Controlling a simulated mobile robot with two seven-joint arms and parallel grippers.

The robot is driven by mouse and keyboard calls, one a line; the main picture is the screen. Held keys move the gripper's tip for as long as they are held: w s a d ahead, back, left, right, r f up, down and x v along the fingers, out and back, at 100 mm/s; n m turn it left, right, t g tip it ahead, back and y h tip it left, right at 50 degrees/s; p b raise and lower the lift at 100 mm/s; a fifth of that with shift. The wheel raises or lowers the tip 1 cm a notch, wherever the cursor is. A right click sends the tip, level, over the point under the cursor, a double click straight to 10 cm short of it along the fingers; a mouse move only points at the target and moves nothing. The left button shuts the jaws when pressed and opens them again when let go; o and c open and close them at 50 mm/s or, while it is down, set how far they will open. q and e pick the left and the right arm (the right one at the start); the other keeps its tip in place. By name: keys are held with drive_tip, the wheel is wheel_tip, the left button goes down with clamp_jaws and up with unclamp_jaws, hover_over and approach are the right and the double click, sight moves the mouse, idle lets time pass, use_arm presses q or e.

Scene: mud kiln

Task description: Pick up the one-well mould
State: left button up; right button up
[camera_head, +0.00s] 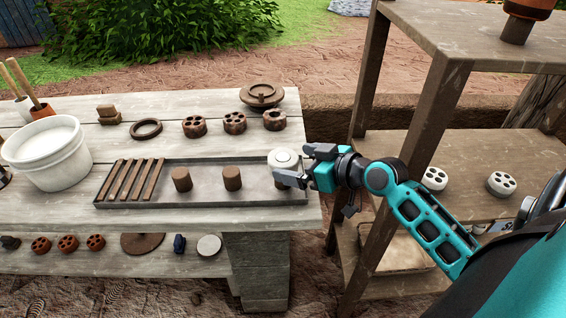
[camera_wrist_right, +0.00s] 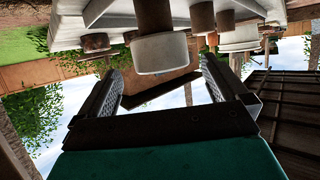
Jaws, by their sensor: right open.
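A round white piece (camera_head: 284,158) with a small round centre stands at the right end of the grey tray (camera_head: 250,197); it looks like the one-well mould, but I cannot be sure. My right gripper (camera_head: 287,178) is level with its near side, fingers pointing left. In the right wrist view, which is upside down, the white piece (camera_wrist_right: 160,54) shows between and beyond the open fingers of the gripper (camera_wrist_right: 160,72), with nothing held. A brown mould with one visible opening (camera_head: 274,119) stands behind, at the table's back right. My left gripper is out of view.
Brown moulds with several holes (camera_head: 235,123) and a ring (camera_head: 146,128) lie behind. A white bucket (camera_head: 48,152) stands left. A wooden shelf (camera_head: 450,140) with white moulds (camera_head: 501,184) is at right.

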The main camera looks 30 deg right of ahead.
sight(283, 161)
drive_tip(key=x, duration=0.5)
drive_tip(key=shift+f, duration=0.1)
drive_tip(key=c, duration=0.9)
